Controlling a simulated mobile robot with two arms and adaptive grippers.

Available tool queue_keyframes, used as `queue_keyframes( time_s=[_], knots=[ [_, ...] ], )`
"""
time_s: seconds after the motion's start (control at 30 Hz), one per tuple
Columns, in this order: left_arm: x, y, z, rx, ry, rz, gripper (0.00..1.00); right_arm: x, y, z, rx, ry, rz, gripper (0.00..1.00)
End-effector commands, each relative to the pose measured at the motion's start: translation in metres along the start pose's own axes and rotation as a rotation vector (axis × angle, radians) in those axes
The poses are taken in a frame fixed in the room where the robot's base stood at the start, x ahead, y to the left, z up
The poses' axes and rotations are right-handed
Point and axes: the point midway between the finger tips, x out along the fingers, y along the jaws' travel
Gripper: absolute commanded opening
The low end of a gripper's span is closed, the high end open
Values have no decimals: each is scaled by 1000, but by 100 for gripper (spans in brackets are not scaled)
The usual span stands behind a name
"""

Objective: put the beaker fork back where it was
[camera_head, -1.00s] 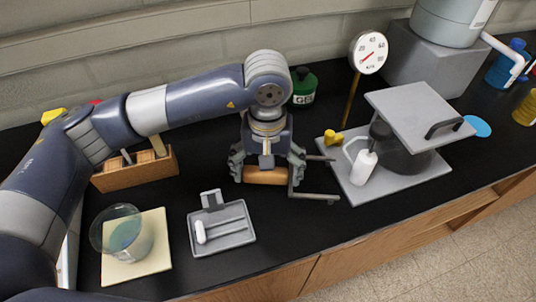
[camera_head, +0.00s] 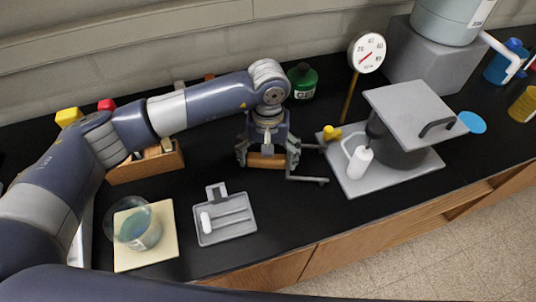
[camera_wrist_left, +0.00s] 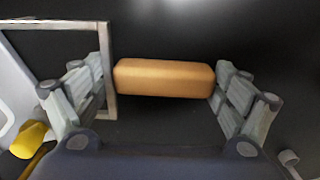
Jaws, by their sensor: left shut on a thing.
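The beaker fork has a brown wooden handle (camera_head: 266,161) and a grey metal fork end (camera_head: 305,179) pointing right. My left gripper (camera_head: 268,156) is shut on the handle, with a finger pad at each end of it. The left wrist view also shows the handle (camera_wrist_left: 165,78) level between the pads, and the square metal frame (camera_wrist_left: 109,60) on its left. The fork is over the bare black bench, between the grey tray (camera_head: 240,231) and the stand with the plate. I cannot tell how high it is held. My right gripper is not in view.
A wooden block rack (camera_head: 140,172) stands left, with a glass beaker (camera_head: 138,228) on a cream mat (camera_head: 150,258) before it. A green bottle (camera_head: 302,80) stands behind. A grey plate stand (camera_head: 425,165), white bottle and dial thermometer (camera_head: 367,53) are right.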

Motion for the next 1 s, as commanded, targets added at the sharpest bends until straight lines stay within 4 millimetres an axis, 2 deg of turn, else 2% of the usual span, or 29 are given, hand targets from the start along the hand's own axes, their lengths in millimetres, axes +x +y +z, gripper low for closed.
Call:
queue_keyframes(
  time_s=[0.13,0.17,0.2,0.57,0.73,0.77,1.0],
  knots=[
    [4,0,0,0,1,0,48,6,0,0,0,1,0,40],
    [3,0,0,0,0,0,96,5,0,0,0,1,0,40],
    [2,0,0,0,0,0,100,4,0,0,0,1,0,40],
    [2,0,0,-1,0,0,100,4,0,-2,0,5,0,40],
    [-4,0,0,-1,0,0,100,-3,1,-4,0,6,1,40],
    [-5,0,-1,0,3,1,100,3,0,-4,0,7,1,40],
    [-50,0,-2,1,8,1,100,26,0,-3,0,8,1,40]
  ],
)
